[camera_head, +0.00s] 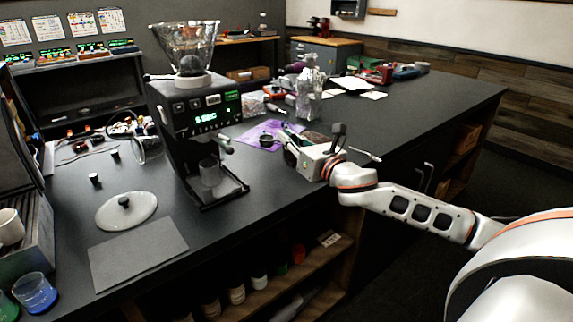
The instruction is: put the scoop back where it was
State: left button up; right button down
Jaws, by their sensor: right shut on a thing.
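My right gripper (291,150) is over the counter, right of the black grinder. It is shut on a small dark thing with a round bowl, which looks like the scoop (267,141). The scoop's bowl is left of the fingers, above or in front of a purple cloth (260,134). The gripper body partly hides the fingers and handle, and I cannot tell whether the bowl touches the cloth. My left gripper is not in view.
The black grinder (181,117) with a glass hopper (186,45) stands left of the gripper. A foil bag (309,97) stands behind the gripper. The counter's right part (440,88) is mostly clear.

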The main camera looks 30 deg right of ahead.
jog(key=shift+f, duration=0.9)
notch_tip(320, 180, down, 5)
jog(key=shift+r+b, duration=0.1)
jog(key=shift+b, duration=0.75)
jog(key=shift+f, duration=0.2)
jog(key=c, duration=2.1)
grip_release()
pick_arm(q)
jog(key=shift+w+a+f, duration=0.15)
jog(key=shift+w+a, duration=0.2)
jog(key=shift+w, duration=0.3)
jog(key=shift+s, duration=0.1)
pick_arm(e)
jog(key=shift+r, duration=0.1)
